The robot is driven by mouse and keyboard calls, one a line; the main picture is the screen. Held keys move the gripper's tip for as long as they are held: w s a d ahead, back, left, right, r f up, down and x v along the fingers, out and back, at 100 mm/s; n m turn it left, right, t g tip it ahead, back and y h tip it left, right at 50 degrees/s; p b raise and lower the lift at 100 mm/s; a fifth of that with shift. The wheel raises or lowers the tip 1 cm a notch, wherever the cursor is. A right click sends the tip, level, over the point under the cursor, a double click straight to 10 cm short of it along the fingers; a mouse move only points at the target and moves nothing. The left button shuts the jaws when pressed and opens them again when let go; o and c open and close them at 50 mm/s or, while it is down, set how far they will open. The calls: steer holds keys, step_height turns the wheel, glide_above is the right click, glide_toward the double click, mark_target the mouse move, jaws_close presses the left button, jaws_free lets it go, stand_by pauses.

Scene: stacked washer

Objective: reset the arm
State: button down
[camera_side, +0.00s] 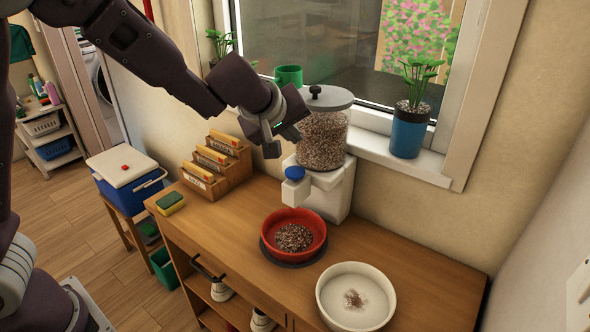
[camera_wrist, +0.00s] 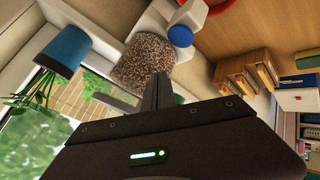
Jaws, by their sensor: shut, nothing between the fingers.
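My gripper (camera_side: 272,149) is shut and empty. In the side view it hangs in the air above the wooden counter, to the left of the feed dispenser's clear jar (camera_side: 326,140) and above the wooden rack. The wrist view shows my shut fingers (camera_wrist: 156,92) with the dispenser's pellet-filled jar (camera_wrist: 146,56) behind them. My arm comes in from the upper left. I cannot tell the exact gap between my fingers and the dispenser.
A red bowl (camera_side: 293,237) of pellets sits below the dispenser's blue knob (camera_side: 294,173). A white bowl (camera_side: 356,296) stands at the front right. A wooden rack (camera_side: 217,167) with packets and a sponge (camera_side: 170,203) are on the left. A blue pot (camera_side: 408,131) stands on the sill.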

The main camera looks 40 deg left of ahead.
stand_by(0.4)
steer(key=s+d+r+m+h, duration=0.4)
steer(key=s+r+m+h, duration=0.2)
steer(key=s+r, duration=0.55)
steer(key=s+a+f+m+g+y, duration=0.1)
steer(key=s+a+f, duration=0.1)
steer(key=s, duration=0.6)
steer(key=s+a+f+m+g+y, duration=0.1)
steer(key=s+a+f+m, duration=0.1)
steer(key=s, duration=0.5)
steer(key=s+a+f+m+g+y, duration=0.1)
steer(key=s+a+f+m+y, duration=0.1)
steer(key=s, duration=0.6)
steer(key=shift+s+a+f, duration=0.35)
steer(key=shift+a+f, duration=0.4)
steer(key=shift+a, duration=0.1)
